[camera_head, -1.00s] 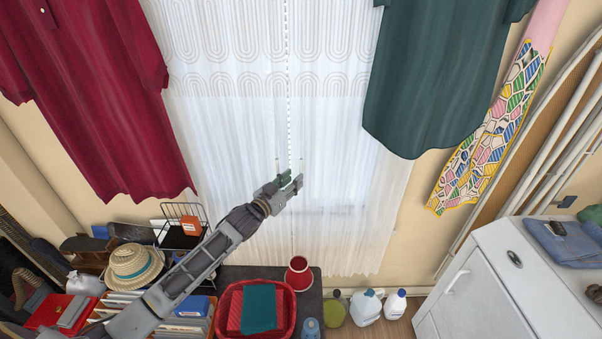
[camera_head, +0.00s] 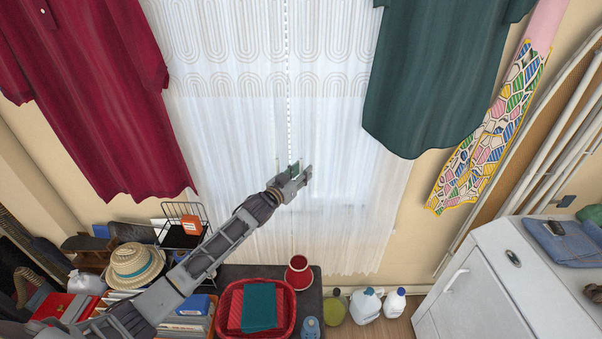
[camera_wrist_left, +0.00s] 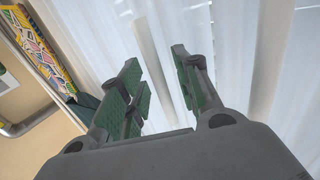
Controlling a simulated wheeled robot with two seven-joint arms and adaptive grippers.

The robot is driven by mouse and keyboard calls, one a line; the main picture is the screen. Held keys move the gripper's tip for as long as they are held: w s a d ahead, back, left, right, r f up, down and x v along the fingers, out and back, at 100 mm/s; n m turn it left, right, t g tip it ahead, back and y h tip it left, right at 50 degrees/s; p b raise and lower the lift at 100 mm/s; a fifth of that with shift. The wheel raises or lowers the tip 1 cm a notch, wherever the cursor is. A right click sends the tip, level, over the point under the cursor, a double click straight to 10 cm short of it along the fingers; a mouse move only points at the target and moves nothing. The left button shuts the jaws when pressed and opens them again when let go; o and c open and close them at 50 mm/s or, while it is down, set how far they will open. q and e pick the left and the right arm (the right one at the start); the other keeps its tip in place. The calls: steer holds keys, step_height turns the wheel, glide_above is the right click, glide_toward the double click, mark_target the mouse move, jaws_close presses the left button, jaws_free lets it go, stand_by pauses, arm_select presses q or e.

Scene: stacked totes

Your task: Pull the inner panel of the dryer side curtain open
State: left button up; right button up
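The white sheer curtain hangs in two panels that meet at a dotted centre line. The dryer side panel (camera_head: 345,200) is on the right in the head view, its upper right behind a green garment. A thin upright wand (camera_head: 277,165) hangs left of the centre line. My left gripper (camera_head: 304,170) is at the right panel's inner edge. In the left wrist view its green-padded fingers (camera_wrist_left: 160,85) are apart, with a pale bar (camera_wrist_left: 152,55) showing between them. I cannot tell whether they touch it. A second pale bar (camera_wrist_left: 268,60) is to the right. My right gripper is not in view.
A red garment (camera_head: 100,100) hangs left and a green one (camera_head: 435,80) right. Below are a red basket (camera_head: 291,327), a red pot (camera_head: 298,272) and several bottles (camera_head: 367,307). A white appliance (camera_head: 475,300) stands at the lower right.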

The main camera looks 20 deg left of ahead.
arm_select(q)
jaws_close()
stand_by(0.3)
steer(key=shift+d, duration=0.1)
